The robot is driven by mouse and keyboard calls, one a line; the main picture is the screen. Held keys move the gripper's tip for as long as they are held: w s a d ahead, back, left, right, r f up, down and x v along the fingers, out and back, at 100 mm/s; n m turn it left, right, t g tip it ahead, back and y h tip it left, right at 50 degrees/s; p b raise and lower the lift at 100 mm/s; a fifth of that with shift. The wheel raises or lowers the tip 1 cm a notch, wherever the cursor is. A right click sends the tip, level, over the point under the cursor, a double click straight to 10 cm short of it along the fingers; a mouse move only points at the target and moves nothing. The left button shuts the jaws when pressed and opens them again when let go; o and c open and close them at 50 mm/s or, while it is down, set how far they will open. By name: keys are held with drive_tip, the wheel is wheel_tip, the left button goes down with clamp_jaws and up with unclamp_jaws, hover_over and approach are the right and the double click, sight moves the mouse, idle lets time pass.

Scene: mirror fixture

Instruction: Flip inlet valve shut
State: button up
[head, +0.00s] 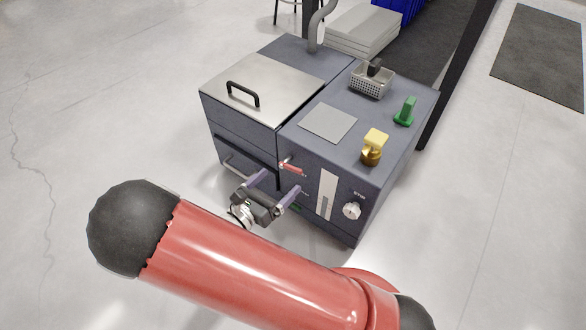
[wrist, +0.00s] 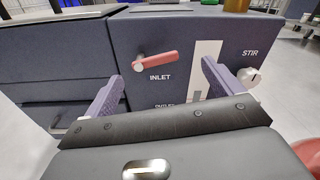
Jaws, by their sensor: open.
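The inlet valve (wrist: 156,61) is a red lever on the dark front panel, above the printed word INLET. In the wrist view it lies nearly level, its pivot at the left and its free end slightly raised at the right. It also shows in the head view (head: 291,168). My gripper (head: 278,183) is open and empty in front of the panel. In the wrist view its two purple fingers (wrist: 158,85) stand wide apart, below and to either side of the lever, not touching it. The outlet label is partly hidden by my gripper.
A pale vertical strip (wrist: 205,62) and the STIR knob (wrist: 249,77) are right of the lever. The grey machine has a metal lid with a black handle (head: 243,93). Floor at left is clear.

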sight(289, 168)
drive_tip(key=shift+n+t, duration=0.4)
drive_tip(key=shift+n, duration=0.1)
drive_tip(key=x, duration=0.5)
drive_tip(key=b+x, duration=0.1)
drive_tip(key=x, duration=0.1)
drive_tip(key=shift+w+a+f, duration=0.2)
drive_tip(key=shift+w+f, duration=0.15)
